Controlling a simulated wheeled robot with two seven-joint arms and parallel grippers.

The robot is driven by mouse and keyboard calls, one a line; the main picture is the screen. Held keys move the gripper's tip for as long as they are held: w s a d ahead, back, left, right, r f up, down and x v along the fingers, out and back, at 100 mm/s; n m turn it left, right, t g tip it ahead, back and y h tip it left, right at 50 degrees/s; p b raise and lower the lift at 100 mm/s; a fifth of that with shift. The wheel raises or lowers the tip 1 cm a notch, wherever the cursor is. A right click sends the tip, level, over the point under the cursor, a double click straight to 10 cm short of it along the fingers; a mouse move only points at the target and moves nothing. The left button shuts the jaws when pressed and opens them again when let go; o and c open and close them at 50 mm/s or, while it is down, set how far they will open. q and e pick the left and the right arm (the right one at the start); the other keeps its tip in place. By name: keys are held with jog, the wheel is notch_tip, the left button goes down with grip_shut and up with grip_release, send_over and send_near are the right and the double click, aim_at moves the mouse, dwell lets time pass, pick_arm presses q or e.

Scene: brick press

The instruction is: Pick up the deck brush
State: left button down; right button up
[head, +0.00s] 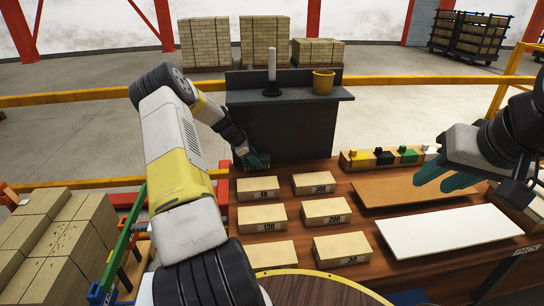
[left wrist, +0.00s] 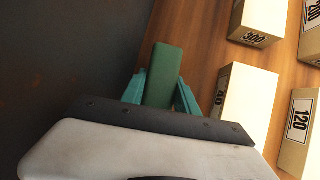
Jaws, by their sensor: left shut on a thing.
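My left gripper (head: 255,161) is low at the back left of the wooden table, just in front of the dark upright panel. In the left wrist view, its teal fingers (left wrist: 160,95) are shut on a long green block (left wrist: 162,75), which I take as the deck brush. No bristles or handle show, and its underside is hidden. In the head view the block is mostly lost among the fingers. My right gripper (head: 446,178) hangs over the right part of the table, its teal fingers apart and empty.
Several numbered tan blocks (head: 258,188) lie right of my left gripper. A brown board (head: 400,190) and a white board (head: 450,230) lie further right.

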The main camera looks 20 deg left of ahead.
pick_arm(q)
jog(key=s+a, duration=2.1)
jog(key=a, duration=0.2)
jog(key=shift+s+a+f, duration=0.15)
jog(key=shift+s, duration=0.15)
